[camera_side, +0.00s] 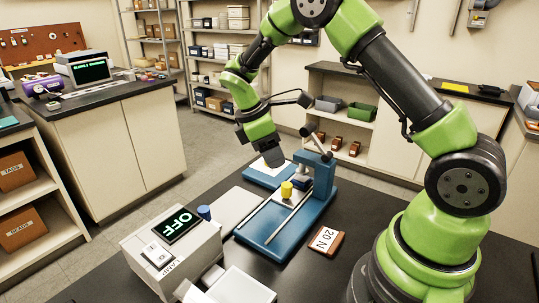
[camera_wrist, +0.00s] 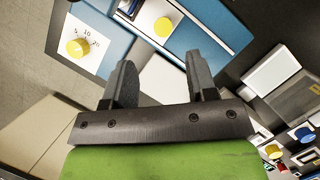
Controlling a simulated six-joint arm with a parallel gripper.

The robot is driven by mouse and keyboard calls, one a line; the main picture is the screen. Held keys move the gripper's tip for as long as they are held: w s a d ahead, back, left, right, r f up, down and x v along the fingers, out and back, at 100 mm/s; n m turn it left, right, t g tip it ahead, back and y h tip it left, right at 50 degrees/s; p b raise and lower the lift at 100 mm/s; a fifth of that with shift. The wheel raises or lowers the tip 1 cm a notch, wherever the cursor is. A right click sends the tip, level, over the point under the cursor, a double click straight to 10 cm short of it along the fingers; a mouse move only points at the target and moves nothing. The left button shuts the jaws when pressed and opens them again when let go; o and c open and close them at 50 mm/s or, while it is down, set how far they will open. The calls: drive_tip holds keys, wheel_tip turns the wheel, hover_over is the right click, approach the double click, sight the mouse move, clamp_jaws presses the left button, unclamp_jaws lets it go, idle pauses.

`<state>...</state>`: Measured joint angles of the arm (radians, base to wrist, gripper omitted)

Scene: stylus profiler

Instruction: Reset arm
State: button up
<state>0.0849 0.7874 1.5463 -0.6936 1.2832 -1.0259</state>
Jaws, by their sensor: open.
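My gripper (camera_side: 273,157) hangs above the black bench, pointing down, over the back of the blue profiler (camera_side: 262,237). In the wrist view its two dark fingers (camera_wrist: 161,72) are apart, with nothing between them. A yellow knob (camera_side: 286,189) stands on the profiler's pale rail, apart from my gripper; a yellow knob on a white strip (camera_wrist: 163,27) shows beyond the fingers in the wrist view. Another yellow knob (camera_wrist: 77,46), on a white dial marked 5, 10, 20, lies left of the fingers; my gripper seems to hide it in the side view.
A lamp box (camera_side: 160,257) with an OFF display and a blue knob (camera_side: 204,212) stand at the front left. A pale plate (camera_side: 228,208) lies left of the profiler. A "20 N" block (camera_side: 325,240) lies to its right. Dark bench surface is bare around that block.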

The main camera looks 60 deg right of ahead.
drive_tip(key=s+a+r+m+t+y, duration=0.1)
drive_tip(key=s+a+r+m+t, duration=0.25)
drive_tip(key=r, duration=0.55)
drive_tip(key=s+a+r+m+t+y, duration=0.2)
drive_tip(key=s+a+r+m+t, duration=0.1)
drive_tip(key=s, duration=0.4)
drive_tip(key=s+a+r+m+t+y, duration=0.2)
drive_tip(key=s+a+r+m+t, duration=0.2)
drive_tip(key=s+r+m, duration=0.1)
drive_tip(key=shift+s+m, duration=0.75)
drive_tip(key=shift+s, duration=0.2)
